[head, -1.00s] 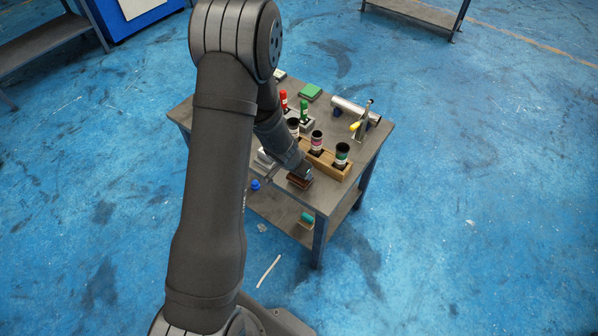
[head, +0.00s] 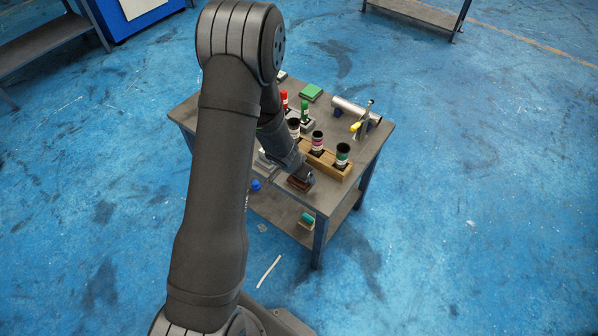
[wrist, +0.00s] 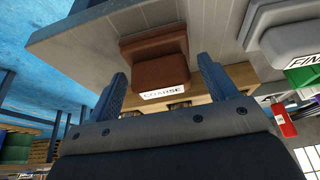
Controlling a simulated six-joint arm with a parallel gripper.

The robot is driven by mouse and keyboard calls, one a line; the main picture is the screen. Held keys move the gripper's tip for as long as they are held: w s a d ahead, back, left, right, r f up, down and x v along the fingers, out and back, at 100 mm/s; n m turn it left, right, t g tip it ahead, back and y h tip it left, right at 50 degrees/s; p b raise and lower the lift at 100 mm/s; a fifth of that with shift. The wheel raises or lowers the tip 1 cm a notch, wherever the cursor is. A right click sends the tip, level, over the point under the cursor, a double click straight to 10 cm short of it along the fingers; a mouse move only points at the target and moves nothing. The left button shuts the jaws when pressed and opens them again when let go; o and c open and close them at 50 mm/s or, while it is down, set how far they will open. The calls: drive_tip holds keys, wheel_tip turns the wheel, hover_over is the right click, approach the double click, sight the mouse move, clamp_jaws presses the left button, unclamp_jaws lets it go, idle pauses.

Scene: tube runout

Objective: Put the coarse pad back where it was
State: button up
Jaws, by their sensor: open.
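The coarse pad (wrist: 155,68) is a brown block with a white label reading COARSE in the wrist view. It rests at the near edge of the table, and a brown layer or base shows at its far side. In the head view the brown pad (head: 299,183) is partly hidden by my wrist. My gripper (wrist: 162,67) is open, with one finger on each side of the pad. A gap shows beside each finger, so I see no grip on it.
A wooden rack (head: 326,166) with several dark-topped bottles stands just behind the pad. Grey blocks with white labels, one starting FIN (wrist: 305,60), lie beside it. A green pad (head: 311,92), a silver cylinder (head: 352,110) and a yellow-handled tool are further back on the table (head: 370,150).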

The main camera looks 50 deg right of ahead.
drive_tip(key=shift+r, duration=0.15)
drive_tip(key=v, duration=1.7)
drive_tip(key=shift+s, duration=0.35)
drive_tip(key=x, duration=1.6)
drive_tip(key=shift+w, duration=0.35)
